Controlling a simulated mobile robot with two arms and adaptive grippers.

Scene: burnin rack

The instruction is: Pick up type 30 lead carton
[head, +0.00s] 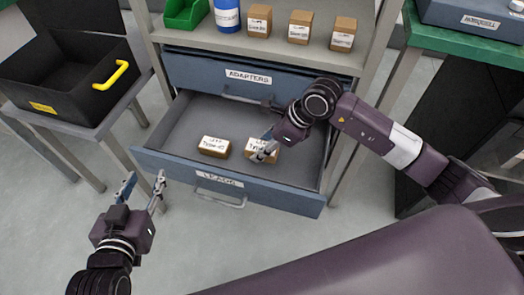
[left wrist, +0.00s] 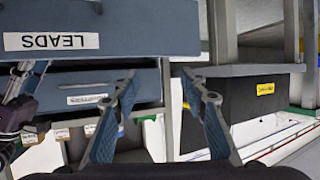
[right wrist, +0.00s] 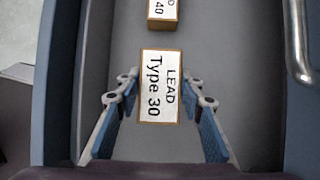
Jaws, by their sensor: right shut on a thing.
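The type 30 lead carton (head: 258,146), a small brown box with a white label, is in the open LEADS drawer. In the right wrist view the carton (right wrist: 160,88) reads "LEAD Type 30". My right gripper (right wrist: 161,90) is shut on it, with one finger at each side. In the head view my right gripper (head: 265,150) partly covers the carton, and I cannot tell whether it is off the drawer floor. My left gripper (head: 144,183) is open and empty, in front of the drawer's left end; its spread fingers also show in the left wrist view (left wrist: 160,85).
A type 40 carton (head: 214,147) lies beside it in the drawer (head: 185,120). The ADAPTERS drawer (head: 245,76) above is shut. Cartons, a blue tub (head: 227,14) and a green bin (head: 186,13) stand on the shelf. A black case (head: 65,85) sits open at left.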

